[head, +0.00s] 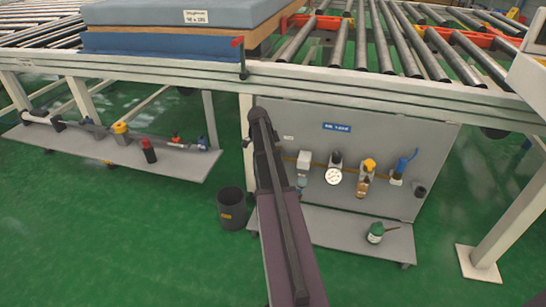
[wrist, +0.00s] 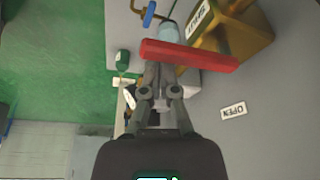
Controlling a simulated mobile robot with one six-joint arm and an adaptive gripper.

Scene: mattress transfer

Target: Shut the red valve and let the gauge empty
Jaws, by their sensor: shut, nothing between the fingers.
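The red valve handle (wrist: 190,55) is a red bar lying nearly level across the wrist view, tilted slightly down to the right. My gripper (wrist: 158,68) is shut and empty, its fingertips at the bar's left half; I cannot tell whether they touch it. A label reading OPEN (wrist: 234,110) is on the panel, and another label (wrist: 198,18) sits by a brass-coloured body, partly cut off. In the head view the round white gauge (head: 333,176) is on the grey panel (head: 290,120); its needle is too small to read. My arm hides the red handle there.
Right of the gauge are a yellow-topped fitting (head: 368,165) and a blue lever (head: 408,161). A green oil can (head: 376,232) stands on the low shelf (head: 335,240). A dark bin (head: 231,208) is on the floor left of my arm. Roller conveyor above; open green floor in front.

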